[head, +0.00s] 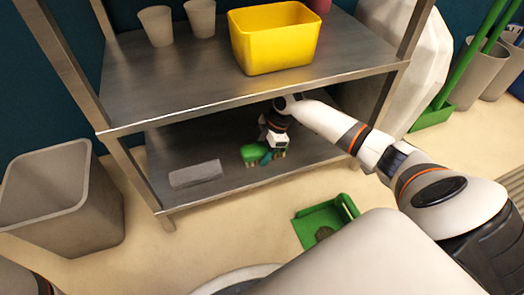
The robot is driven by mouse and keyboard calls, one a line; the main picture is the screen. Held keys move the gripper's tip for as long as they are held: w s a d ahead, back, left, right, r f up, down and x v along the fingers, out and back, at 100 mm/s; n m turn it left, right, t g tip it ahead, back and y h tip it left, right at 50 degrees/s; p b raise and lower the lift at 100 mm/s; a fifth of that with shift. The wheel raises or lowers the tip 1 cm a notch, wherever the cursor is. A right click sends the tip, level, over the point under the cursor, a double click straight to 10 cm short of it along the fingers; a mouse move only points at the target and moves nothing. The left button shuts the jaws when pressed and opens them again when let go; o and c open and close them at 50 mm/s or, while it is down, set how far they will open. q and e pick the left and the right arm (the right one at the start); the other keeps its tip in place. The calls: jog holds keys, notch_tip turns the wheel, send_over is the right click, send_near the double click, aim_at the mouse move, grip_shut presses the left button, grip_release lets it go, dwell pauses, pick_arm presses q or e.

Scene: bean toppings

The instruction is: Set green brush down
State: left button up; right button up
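The green brush (240,155) is at the lower metal shelf (228,187), with its pale bristles facing down. It lies at or just above the shelf surface; I cannot tell if it touches. My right arm reaches in between the two shelves from the right. My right gripper (268,155) points down at the right end of the brush, and its fingers are small and partly hidden against it. I cannot see whether they are closed on the brush. My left gripper is out of view.
A grey block (195,174) lies left on the lower shelf. The upper shelf (165,85) carries a yellow bin (275,45) and cups, close above my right arm. A green dustpan (318,222) is on the floor in front. A grey trash bin (60,200) stands left.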

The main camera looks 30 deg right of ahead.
jog(key=o, duration=0.4)
jog(key=shift+r, duration=0.4)
jog(key=p+v, duration=0.1)
jog(key=p, duration=0.1)
jog(key=p+v, duration=0.2)
jog(key=shift+s+d, duration=0.1)
jog(key=shift+d, duration=0.25)
jog(key=d, duration=0.3)
jog(key=s+d, duration=0.1)
jog(key=d, duration=0.3)
jog(key=s+d, duration=0.1)
jog(key=d, duration=0.3)
jog(key=shift+s+f, duration=0.25)
jog(key=shift+f, duration=0.05)
